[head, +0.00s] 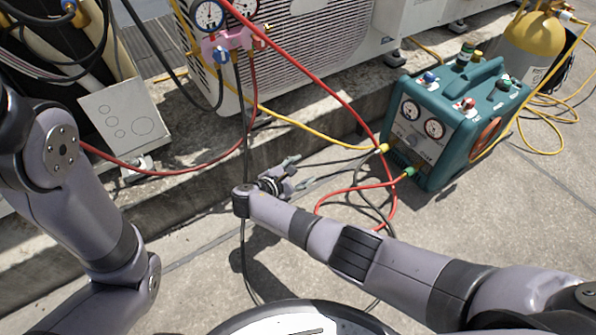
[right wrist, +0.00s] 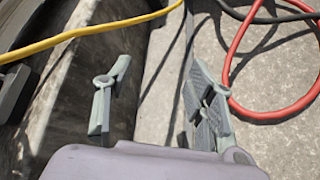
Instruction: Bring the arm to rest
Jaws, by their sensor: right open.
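My right arm (head: 400,264) reaches in from the right across the lower middle of the head view. Its gripper (head: 289,176) hangs in the air in front of the concrete curb, over the pavement. In the right wrist view the two fingers of the right gripper (right wrist: 158,105) stand well apart with nothing between them. My left arm (head: 85,215) is folded at the left of the head view. Its gripper is out of the picture.
A teal recovery machine (head: 452,119) stands right of the gripper. Red hose (head: 330,84) and yellow hose (head: 310,128) hang from a manifold gauge set (head: 228,42) before the condenser (head: 320,45). A yellow-topped cylinder (head: 532,45) stands far right. Pavement (head: 480,225) is clear at right.

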